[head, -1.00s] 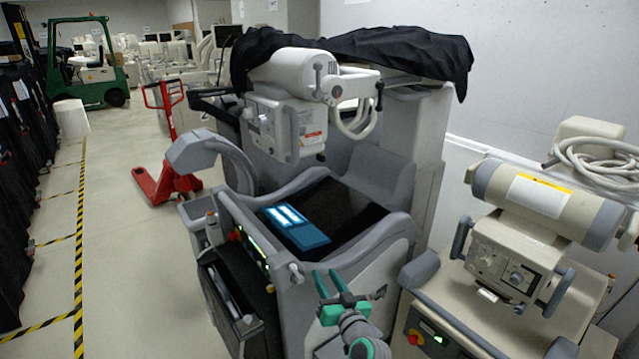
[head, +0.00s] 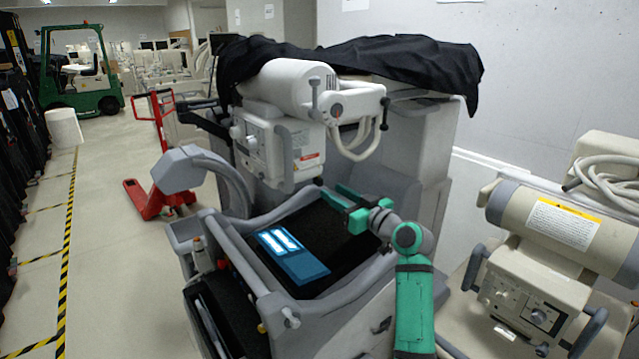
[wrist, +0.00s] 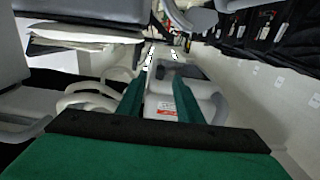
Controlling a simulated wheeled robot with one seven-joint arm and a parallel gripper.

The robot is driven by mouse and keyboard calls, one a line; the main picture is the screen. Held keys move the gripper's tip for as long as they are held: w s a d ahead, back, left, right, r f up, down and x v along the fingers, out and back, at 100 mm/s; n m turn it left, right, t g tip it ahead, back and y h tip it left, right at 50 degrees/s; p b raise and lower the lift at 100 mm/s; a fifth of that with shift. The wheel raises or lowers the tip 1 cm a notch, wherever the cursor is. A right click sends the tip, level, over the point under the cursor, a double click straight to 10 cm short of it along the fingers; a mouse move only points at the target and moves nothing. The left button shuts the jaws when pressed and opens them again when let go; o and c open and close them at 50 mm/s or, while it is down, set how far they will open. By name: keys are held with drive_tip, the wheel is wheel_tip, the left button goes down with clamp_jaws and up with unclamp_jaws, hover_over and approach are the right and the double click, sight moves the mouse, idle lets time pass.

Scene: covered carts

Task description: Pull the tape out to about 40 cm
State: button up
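The grey-white X-ray tube head (head: 290,85) of the middle cart carries a collimator box (head: 262,150) with knobs and a red-and-white label (head: 308,160). No tape or tape tab can be made out on it; it is too small or hidden. My gripper (head: 337,197) is to the lower right of the box, above the cart's dark top, with its green fingers apart. The fingers also show in the wrist view (wrist: 158,80), spread with nothing held, and a red-and-white label (wrist: 164,108) shows between them.
A blue-and-white panel (head: 295,256) lies on the cart's dark top below my gripper. A black cover (head: 420,62) drapes over the back. A second beige X-ray unit (head: 540,280) stands close on the right. Open floor (head: 115,270) lies on the left.

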sight(321, 186)
drive_tip(key=x, duration=0.8)
drive_tip(key=shift+a, duration=0.15)
drive_tip(key=shift+c, duration=0.4)
clamp_jaws()
drive_tip(key=shift+f, duration=0.1)
